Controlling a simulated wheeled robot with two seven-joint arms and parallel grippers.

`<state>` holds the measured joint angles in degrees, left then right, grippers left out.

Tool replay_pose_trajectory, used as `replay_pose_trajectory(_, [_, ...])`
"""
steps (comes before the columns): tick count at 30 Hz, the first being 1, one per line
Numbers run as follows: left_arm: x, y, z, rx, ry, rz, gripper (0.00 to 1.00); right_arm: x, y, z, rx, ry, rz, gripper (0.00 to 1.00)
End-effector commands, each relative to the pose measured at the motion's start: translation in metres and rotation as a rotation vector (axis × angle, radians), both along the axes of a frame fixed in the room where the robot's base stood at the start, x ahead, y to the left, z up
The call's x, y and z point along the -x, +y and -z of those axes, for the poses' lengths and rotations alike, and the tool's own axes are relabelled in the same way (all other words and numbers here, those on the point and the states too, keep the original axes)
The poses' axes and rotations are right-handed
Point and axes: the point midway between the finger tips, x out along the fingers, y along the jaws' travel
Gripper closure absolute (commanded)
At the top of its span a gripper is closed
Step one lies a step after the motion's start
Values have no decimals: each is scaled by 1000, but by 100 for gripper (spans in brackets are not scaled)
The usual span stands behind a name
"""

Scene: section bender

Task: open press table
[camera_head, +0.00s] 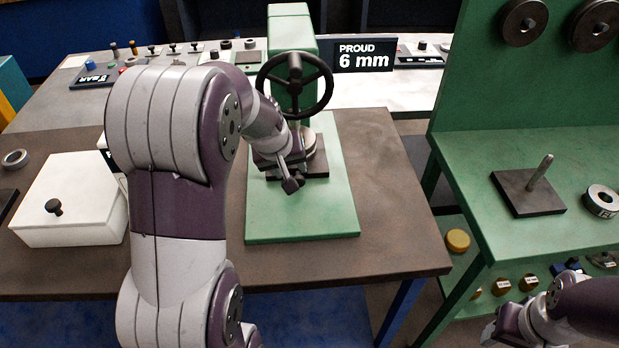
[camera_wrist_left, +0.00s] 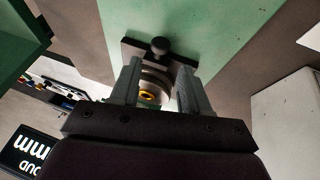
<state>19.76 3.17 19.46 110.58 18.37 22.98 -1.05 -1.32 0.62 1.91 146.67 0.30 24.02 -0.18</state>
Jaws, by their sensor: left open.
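The green press has a column (camera_head: 290,28), a black handwheel (camera_head: 321,84) and a pale green base plate (camera_head: 300,215). Its table appears as a dark plate (camera_head: 318,170) low on the press, partly hidden by my arm. In the left wrist view the dark plate (camera_wrist_left: 187,61) carries a black knob (camera_wrist_left: 160,46) at its near edge. My left gripper (camera_wrist_left: 159,66) is open and points down at the table. A round part with a yellow ring (camera_wrist_left: 149,96) shows between its fingers; I cannot tell whether they touch. My right gripper (camera_head: 505,330) is at the lower right, its jaws unclear.
A white lidded box (camera_head: 70,200) stands left on the brown bench (camera_head: 395,215). A sign reading "PROUD 6 mm" (camera_head: 362,56) stands behind the press. A green rack (camera_head: 540,95) with discs and a peg plate (camera_head: 527,195) is at right. The bench's front right is clear.

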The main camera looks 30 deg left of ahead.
Motion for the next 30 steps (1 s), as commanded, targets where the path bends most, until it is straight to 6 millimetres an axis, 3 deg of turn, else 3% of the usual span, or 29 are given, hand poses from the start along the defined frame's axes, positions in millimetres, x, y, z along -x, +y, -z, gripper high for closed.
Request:
replay_pose_trajectory(3, [-13,0,32,2,5,0,54,0,0,3,0,0,0,49])
replay_pose_trajectory(9, [-32,2,70,0,4,1,54,0,0,7,0,0,0,49])
replay_pose_trajectory(14, [-39,2,82,-1,1,2,54,0,0,9,0,0,0,49])
replay_pose_trajectory(22, [-40,2,83,-1,1,1,54,0,0,8,0,0,0,49])
replay_pose_trajectory(26, [-40,2,83,-1,1,1,96,0,0,8,0,0,0,49])
replay_pose_trajectory(30, [-39,2,83,-1,1,1,100,0,0,8,0,0,0,49])
